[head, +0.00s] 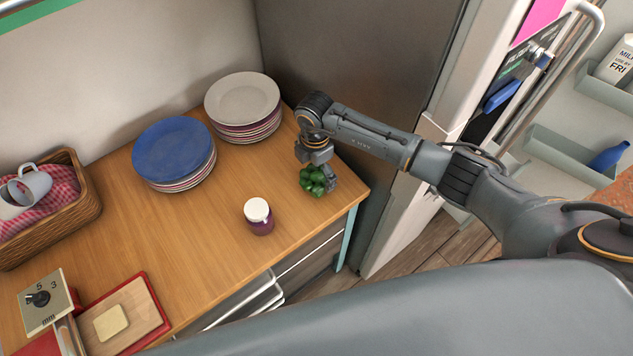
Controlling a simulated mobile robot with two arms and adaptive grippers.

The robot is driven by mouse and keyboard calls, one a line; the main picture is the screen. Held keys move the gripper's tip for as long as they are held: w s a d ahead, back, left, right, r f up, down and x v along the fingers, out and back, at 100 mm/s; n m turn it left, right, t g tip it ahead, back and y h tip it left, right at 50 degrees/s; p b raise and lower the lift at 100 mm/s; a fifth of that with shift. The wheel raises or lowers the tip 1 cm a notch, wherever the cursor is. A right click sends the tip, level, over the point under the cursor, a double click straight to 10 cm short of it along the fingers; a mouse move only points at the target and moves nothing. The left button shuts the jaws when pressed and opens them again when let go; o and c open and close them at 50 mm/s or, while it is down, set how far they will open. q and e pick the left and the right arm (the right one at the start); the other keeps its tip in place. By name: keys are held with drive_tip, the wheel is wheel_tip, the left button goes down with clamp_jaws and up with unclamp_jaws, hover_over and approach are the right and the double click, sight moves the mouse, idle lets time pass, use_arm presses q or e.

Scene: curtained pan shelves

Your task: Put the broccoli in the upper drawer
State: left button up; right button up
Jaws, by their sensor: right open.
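The green broccoli (312,181) lies on the wooden counter near its right end. My right gripper (318,168) is directly over the broccoli, pointing down, with its fingers open around or just beside it. Whether the fingers touch it cannot be told. Grey drawer fronts (309,248) show below the counter's front edge, seen steeply from above. Lower left of them a pale drawer part (245,300) shows, partly hidden by my own body; I cannot tell how far any drawer is open. My left gripper is out of view.
A jar with a white lid (258,216) stands left of the broccoli. Blue plates (174,148) and white plates (242,98) are stacked behind. A basket with mugs (75,205) and a red-edged cutting board (125,318) are at left. An open fridge (560,150) is at right.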

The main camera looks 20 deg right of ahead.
wheel_tip(320, 180, down, 5)
drive_tip(key=b, duration=0.4)
drive_tip(key=shift+s+f, duration=0.1)
drive_tip(key=shift+s, duration=0.05)
drive_tip(key=c, duration=1.6)
drive_tip(key=shift+o, duration=0.2)
drive_tip(key=shift+r, duration=0.25)
